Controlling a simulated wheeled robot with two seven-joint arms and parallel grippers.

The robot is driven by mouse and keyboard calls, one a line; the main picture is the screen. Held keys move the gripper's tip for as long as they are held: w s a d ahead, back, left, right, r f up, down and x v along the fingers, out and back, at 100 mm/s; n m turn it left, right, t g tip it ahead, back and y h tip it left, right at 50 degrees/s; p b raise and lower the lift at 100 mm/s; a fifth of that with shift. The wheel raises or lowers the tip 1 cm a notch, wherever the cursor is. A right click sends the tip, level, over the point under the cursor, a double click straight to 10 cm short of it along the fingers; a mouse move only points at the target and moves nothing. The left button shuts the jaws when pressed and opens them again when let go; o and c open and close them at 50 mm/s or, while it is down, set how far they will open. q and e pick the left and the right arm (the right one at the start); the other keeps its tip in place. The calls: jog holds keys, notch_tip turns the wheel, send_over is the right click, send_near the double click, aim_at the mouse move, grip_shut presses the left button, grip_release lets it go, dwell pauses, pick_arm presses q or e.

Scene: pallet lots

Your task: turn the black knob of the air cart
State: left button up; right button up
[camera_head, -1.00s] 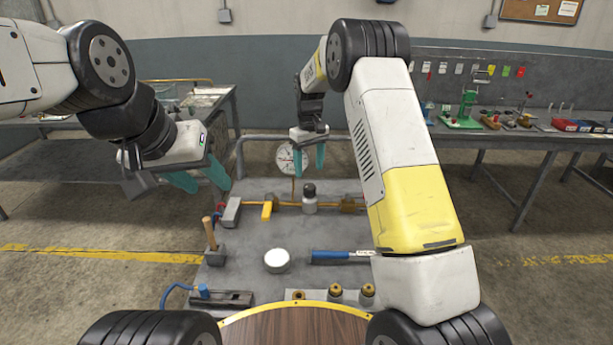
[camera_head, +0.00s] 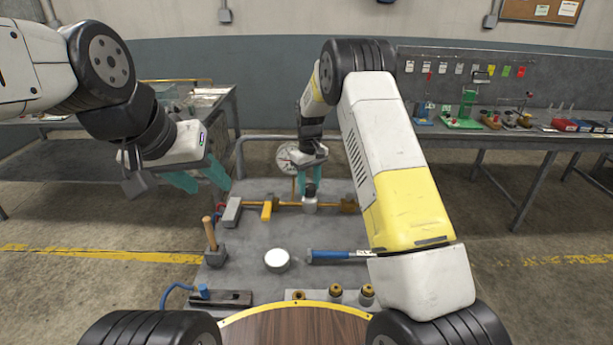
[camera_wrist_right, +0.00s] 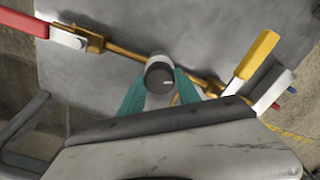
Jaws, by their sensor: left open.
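The air cart's grey top (camera_head: 240,265) is in front of me. Its black knob (camera_head: 309,188) sits on a light round body on the brass pipe line, towards the far side. My right gripper (camera_head: 311,182) is above it, fingers pointing down. In the right wrist view, the knob (camera_wrist_right: 160,77), with a pale mark on its top, lies between the teal fingertips (camera_wrist_right: 161,82). The fingers are very near its sides; I cannot tell whether they touch it. My left gripper (camera_head: 206,182) is open and empty, above the cart's far-left side.
A yellow handle (camera_head: 267,210) is on the pipe left of the knob. A round gauge (camera_head: 288,157) stands behind. A white disc (camera_head: 277,260), a blue-handled hammer (camera_head: 330,256) and several brass fittings (camera_head: 336,290) lie nearer. A workbench (camera_head: 500,140) stands to the right.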

aim_at(309, 186)
grip_shut()
jog(key=shift+m, duration=0.7)
jog(key=o, duration=0.8)
grip_release()
jog(key=shift+c, duration=0.2)
jog(key=shift+r, duration=3.95)
jog(key=shift+r, duration=0.1)
